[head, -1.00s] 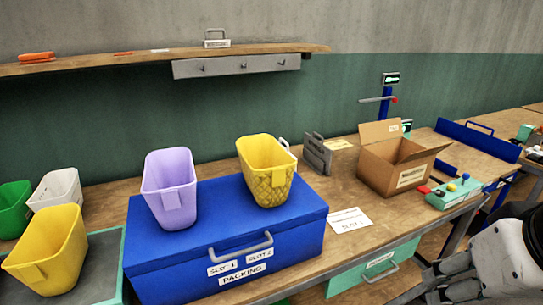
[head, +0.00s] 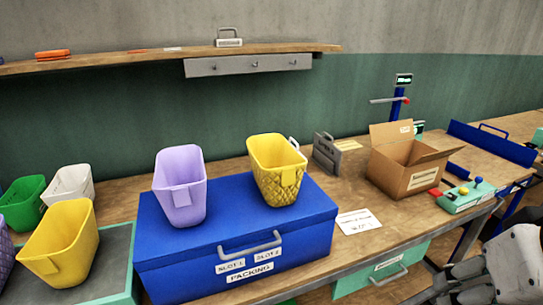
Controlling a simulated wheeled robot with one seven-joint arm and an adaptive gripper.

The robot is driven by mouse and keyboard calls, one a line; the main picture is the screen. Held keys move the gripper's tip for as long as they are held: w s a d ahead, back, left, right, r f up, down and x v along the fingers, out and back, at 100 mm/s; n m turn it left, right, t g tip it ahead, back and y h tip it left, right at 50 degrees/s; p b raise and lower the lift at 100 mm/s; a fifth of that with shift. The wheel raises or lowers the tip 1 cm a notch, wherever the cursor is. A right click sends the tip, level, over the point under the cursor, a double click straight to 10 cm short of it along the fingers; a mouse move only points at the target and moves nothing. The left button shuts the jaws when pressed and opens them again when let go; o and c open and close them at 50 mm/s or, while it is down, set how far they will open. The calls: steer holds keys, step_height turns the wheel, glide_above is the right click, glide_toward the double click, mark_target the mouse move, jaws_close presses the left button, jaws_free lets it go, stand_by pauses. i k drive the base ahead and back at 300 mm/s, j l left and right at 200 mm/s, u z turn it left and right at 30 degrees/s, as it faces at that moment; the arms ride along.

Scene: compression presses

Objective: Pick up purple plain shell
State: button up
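A plain purple shell (head: 180,186), a smooth open-topped bin with a front tab, stands upright on the left of the blue packing box (head: 160,255). A yellow shell (head: 277,172) with a diamond-patterned lower part stands to its right on the same box. Another purple piece (head: 5,260) is cut off at the left edge, so its surface is unclear. My gripper (head: 462,287) is at the lower right, far from the purple shell and partly out of frame. Whether its fingers are open is unclear.
A plain yellow shell (head: 62,250) stands on a grey-topped teal box at left, with green (head: 22,205) and white (head: 68,184) shells behind. A cardboard box (head: 405,172), a grey bracket (head: 326,152) and a button panel (head: 466,196) are at right. A shelf (head: 120,60) hangs above.

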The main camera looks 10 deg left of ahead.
mark_target(179, 183)
steer(key=i, duration=0.4)
steer(key=i+l+u, duration=0.1)
steer(key=i+u, duration=0.2)
steer(key=i+l+u, duration=0.25)
steer(key=j+u, duration=0.1)
steer(key=u, duration=0.95)
